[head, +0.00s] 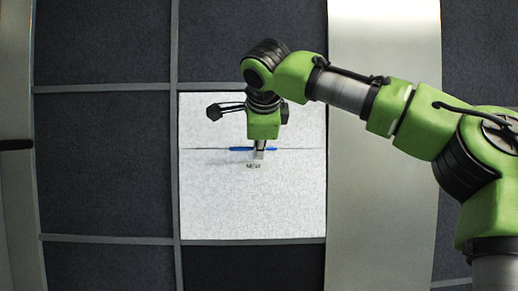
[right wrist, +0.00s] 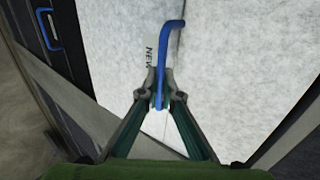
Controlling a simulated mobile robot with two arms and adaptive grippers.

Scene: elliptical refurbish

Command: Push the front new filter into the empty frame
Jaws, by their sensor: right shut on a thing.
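The new filter (head: 225,205) is a white speckled square panel with the word NEW and a thin line across its middle. In the head view it fills one square of the grey frame grid (head: 176,60); how deep it sits I cannot tell. My right gripper (head: 259,150) is in front of its middle, shut on the blue handle (head: 238,149). In the right wrist view the fingers (right wrist: 159,98) close around the lower part of this handle (right wrist: 172,40), and the white filter face (right wrist: 240,60) lies behind. My left gripper is not in view.
Dark filter panels (head: 105,140) fill the neighbouring squares. A wide pale metal post (head: 383,210) stands right of the white filter, behind my right arm. In the right wrist view another blue handle (right wrist: 48,30) is on a dark panel at the upper left.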

